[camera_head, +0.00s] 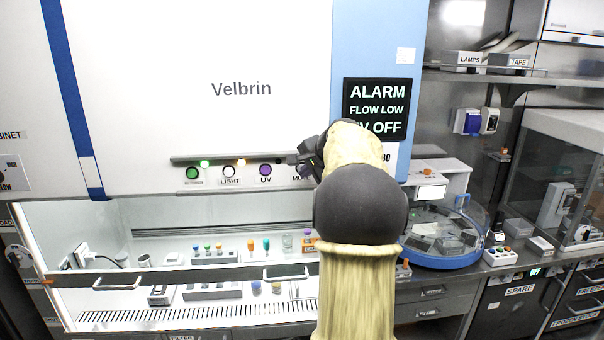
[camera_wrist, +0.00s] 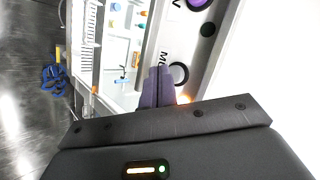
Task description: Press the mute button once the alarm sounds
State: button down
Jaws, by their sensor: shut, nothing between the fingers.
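The alarm display (camera_head: 377,108) reads "ALARM", "FLOW LOW" and a partly hidden line ending in "OFF". The mute button (camera_head: 302,171) is at the right end of the cabinet's button row, partly covered by my gripper (camera_head: 292,159).
The purple UV button (camera_head: 265,171), white LIGHT button (camera_head: 229,172) and green button (camera_head: 192,173) sit left of the mute button. A green lamp (camera_head: 204,162) and an amber lamp (camera_head: 241,162) glow above the row. The lit cabinet below holds racks and vials.

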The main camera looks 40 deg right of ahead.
jog(key=shift+s, duration=0.15)
jog(key=s+a+b, duration=0.2)
jog(key=s, duration=0.1)
jog(key=s+b, duration=0.1)
jog(key=shift+s+a, duration=0.15)
jog(key=shift+a, duration=0.25)
dwell(0.3)
dwell(0.7)
